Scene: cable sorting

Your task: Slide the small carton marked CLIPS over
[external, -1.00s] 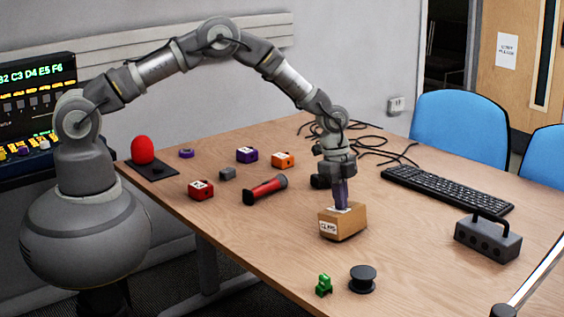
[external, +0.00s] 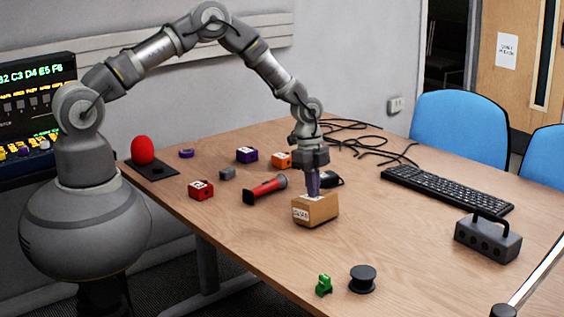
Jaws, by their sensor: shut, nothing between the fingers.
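The small brown carton (external: 318,211) with a white label on its left face stands on the wooden table, right of the red and black torch-like cylinder (external: 265,190). My gripper (external: 314,193) points straight down with its fingers shut. Its fingertips are at the top of the carton, by a white patch there. Nothing shows between the fingers. I cannot tell whether the tips press on the top or sit just behind it.
A black mouse-like object (external: 331,180) lies just behind the carton. A keyboard (external: 447,190) and a grey block with a handle (external: 487,238) are to the right. A black spool (external: 363,279) and a green piece (external: 324,285) stand in front.

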